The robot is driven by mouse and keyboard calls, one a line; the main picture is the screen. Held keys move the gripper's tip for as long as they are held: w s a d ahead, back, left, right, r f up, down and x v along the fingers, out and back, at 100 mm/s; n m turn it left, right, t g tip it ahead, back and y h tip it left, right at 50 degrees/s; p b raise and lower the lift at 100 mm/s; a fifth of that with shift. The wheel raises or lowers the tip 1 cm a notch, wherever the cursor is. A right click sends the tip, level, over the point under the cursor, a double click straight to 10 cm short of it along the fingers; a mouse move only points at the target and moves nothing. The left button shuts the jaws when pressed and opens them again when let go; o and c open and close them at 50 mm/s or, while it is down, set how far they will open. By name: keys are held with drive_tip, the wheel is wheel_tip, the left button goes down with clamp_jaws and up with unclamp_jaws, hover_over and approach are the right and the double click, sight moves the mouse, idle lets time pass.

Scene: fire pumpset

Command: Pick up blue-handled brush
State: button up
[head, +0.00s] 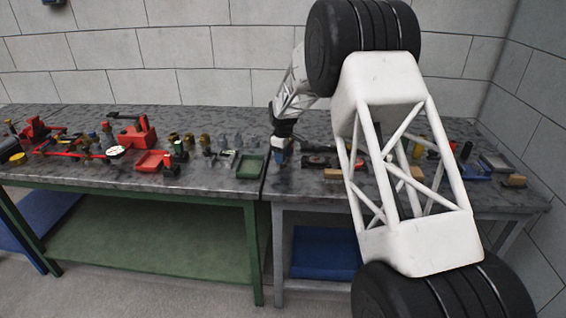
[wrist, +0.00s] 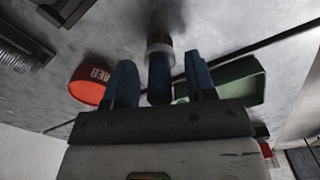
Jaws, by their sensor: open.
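The blue-handled brush (wrist: 158,78) shows in the wrist view, with a blue handle, a brass-coloured band and dark, blurred bristles pointing to the top of the picture. My gripper (wrist: 160,78) has blue fingers spread apart, one on each side of the handle. Gaps show between the handle and both fingers. In the head view my gripper (head: 281,157) is low over the bench near the seam between the two tables. I cannot make out the brush apart from the gripper there.
A green tray (head: 251,165) lies left of my gripper; the wrist view shows a green tray (wrist: 232,86) beside the fingers and a red round lettered piece (wrist: 88,86). A red tray (head: 150,160) and several fittings crowd the left table.

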clamp_jaws()
drive_tip(key=shift+r, duration=0.2)
idle(0.3)
drive_tip(key=shift+r, duration=1.55)
drive_tip(key=s+d, duration=0.2)
drive_tip(key=s, duration=0.5)
drive_tip(key=s+d+r, duration=0.1)
drive_tip(key=s+d, duration=0.1)
drive_tip(key=s, duration=0.6)
drive_tip(key=shift+s+d+r, duration=0.2)
drive_tip(key=shift+r, duration=0.1)
